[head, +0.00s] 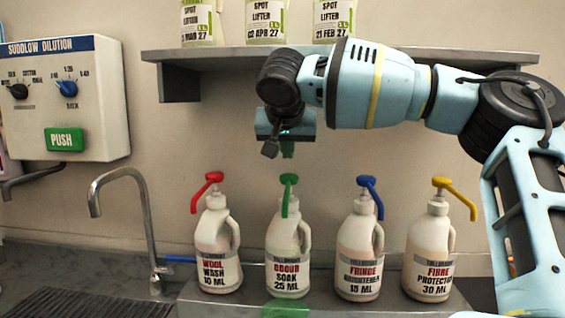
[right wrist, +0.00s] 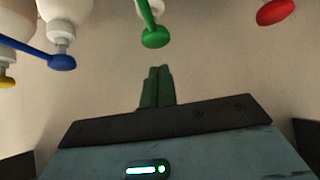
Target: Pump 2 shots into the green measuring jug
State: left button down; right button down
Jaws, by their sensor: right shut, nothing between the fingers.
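A white bottle labelled odour soak, 25 ml (head: 288,262), stands second from left on a grey ledge. Its green pump head (head: 288,179) has a spout hanging toward me; the head also shows in the right wrist view (right wrist: 156,37). My right gripper (head: 288,154) is just above this pump head in the head view, fingers pointing down. In the right wrist view its green fingers (right wrist: 157,78) are shut together and empty, apart from the pump. A green patch (head: 286,309) shows at the bottom edge below the bottle; I cannot tell whether it is the jug. My left gripper is out of view.
A wool wash bottle (head: 217,262) with a red pump stands left. Fringe brightener (head: 360,262) with a blue pump and fibre protector (head: 428,262) with a yellow pump stand right. A shelf (head: 225,58) hangs above. A tap (head: 148,225) and dilution unit (head: 100,110) are left.

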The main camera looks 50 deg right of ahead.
jog(key=v, duration=0.6)
jog(key=shift+s+d, duration=0.25)
dwell(0.3)
